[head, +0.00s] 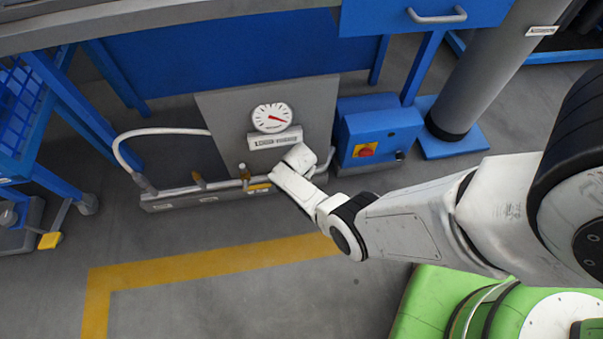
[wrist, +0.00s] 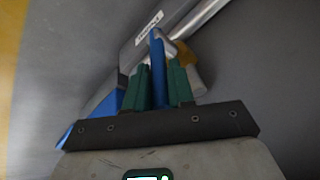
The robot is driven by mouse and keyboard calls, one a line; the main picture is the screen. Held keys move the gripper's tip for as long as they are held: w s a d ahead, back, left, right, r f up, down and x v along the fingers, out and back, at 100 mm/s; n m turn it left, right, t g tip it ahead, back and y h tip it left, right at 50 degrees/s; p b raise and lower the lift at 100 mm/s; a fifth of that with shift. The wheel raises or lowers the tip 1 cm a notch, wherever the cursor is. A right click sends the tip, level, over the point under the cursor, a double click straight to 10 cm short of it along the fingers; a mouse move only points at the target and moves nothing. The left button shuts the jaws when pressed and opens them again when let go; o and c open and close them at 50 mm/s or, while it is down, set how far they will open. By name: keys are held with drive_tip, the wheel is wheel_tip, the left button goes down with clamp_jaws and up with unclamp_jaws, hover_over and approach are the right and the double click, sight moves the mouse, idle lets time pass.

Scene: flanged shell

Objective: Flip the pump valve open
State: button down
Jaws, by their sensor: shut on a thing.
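In the wrist view my gripper (wrist: 158,82) has its two green fingers closed on both sides of a blue lever (wrist: 157,48), whose end sticks out past the fingertips. I take this lever for the pump valve's handle. A metal pipe (wrist: 207,16) and a brass-coloured fitting (wrist: 185,53) lie just beyond it. In the head view the end of my arm is at the right part of the low pipe (head: 215,186), in front of the grey panel (head: 225,112). My fingers and the lever are hidden there by my wrist.
A gauge (head: 272,117) and a label plate (head: 274,139) are on the panel above my wrist. A blue box with a red knob (head: 365,150) stands close on the right. A white hose (head: 128,140) curves at the left. The floor in front is clear.

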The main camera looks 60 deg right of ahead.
drive_tip(key=shift+w+a+g+h+b, duration=0.5)
drive_tip(key=shift+g+h+b, duration=0.1)
drive_tip(key=shift+g+b, duration=0.3)
drive_tip(key=shift+n, duration=0.3)
drive_tip(key=c, duration=1.1)
unclamp_jaws()
drive_tip(key=shift+o, duration=0.2)
drive_tip(key=p+v, duration=0.6)
drive_tip(key=v, duration=0.4)
drive_tip(key=shift+a+r, duration=0.25)
drive_tip(key=shift+r, duration=0.05)
